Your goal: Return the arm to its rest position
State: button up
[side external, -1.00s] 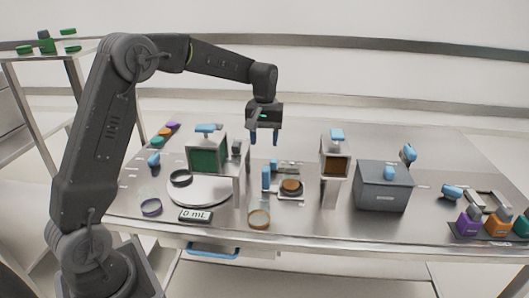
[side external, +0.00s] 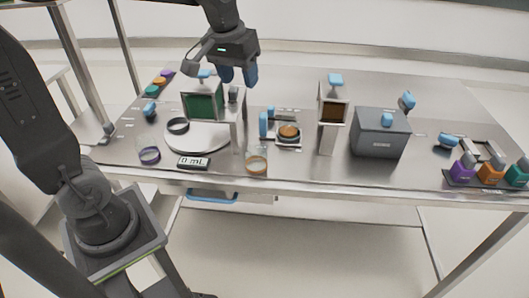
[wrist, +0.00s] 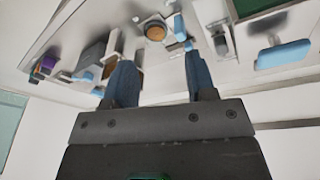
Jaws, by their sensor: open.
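My gripper (side external: 239,75) is raised above the back left of the steel table (side external: 290,178), over the green-fronted dispenser (side external: 203,101). Its two blue fingers are apart, with nothing between them. The wrist view shows the same open fingers (wrist: 160,75), with the table tilted beyond them. My upper arm runs out of the top of the side view, so its full pose is hidden.
Under the gripper are a white round plate (side external: 190,143) and a display reading 0 mL (side external: 194,162). A brown-fronted dispenser (side external: 333,112) and a grey box (side external: 380,135) stand to the right. Purple, orange and teal containers (side external: 490,172) sit at the right edge.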

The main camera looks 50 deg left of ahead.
jog(key=s+d+f+m+t, duration=0.1)
jog(key=s+d+m, duration=0.1)
jog(key=s, duration=0.5)
jog(key=s+d+f+m+t, duration=0.1)
jog(key=s+d+m+t, duration=0.1)
jog(key=s, duration=0.6)
jog(key=shift+d+m, duration=0.4)
jog(key=shift+d, duration=0.15)
dwell(0.5)
